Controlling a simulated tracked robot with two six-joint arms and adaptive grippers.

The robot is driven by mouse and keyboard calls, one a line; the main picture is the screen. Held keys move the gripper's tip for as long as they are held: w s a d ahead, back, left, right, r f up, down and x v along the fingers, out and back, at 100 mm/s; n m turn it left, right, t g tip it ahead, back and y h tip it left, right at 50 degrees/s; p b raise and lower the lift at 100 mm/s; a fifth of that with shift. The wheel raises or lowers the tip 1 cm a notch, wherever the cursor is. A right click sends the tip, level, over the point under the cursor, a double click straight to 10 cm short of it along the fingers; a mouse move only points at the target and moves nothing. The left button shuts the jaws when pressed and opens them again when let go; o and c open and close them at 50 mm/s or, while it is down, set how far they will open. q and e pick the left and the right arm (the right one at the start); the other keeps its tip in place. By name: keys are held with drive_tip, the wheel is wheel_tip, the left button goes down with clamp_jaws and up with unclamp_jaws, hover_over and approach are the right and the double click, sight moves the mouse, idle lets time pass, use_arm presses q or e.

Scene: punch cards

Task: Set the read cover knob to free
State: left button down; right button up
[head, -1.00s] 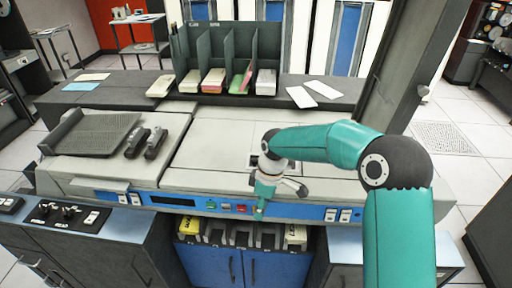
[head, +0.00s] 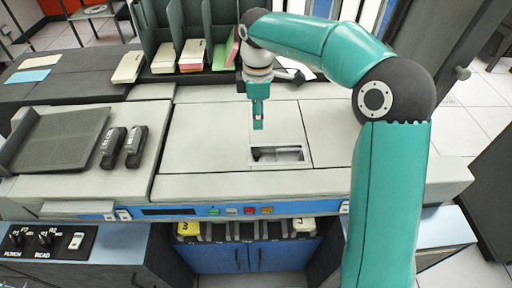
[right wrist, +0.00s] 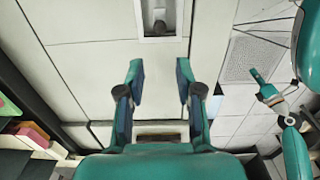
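A black panel at the near left in the head view bears dark knobs labelled PUNCH and READ; the READ knob (head: 45,238) is the right one, and its setting is too small to read. My right gripper (head: 258,122) hangs above the machine's pale top, far from the panel. In the right wrist view its two fingers (right wrist: 160,82) stand apart with nothing between them. The left gripper is outside the head view. A teal gripper at the right of the wrist view (right wrist: 263,85) looks like my left one; its opening is unclear.
A divided card rack (head: 147,40) stands behind. Two black handled blocks (head: 112,146) lie left. Coloured buttons (head: 232,211) line the machine's front. The pale top around the gripper is clear.

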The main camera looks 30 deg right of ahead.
sight(257, 154)
wheel_tip(257, 154, down, 14)
drive_tip(key=shift+f+p, duration=0.25)
drive_tip(key=shift+p, duration=0.2)
drive_tip(key=shift+c, duration=0.3)
clamp_jaws()
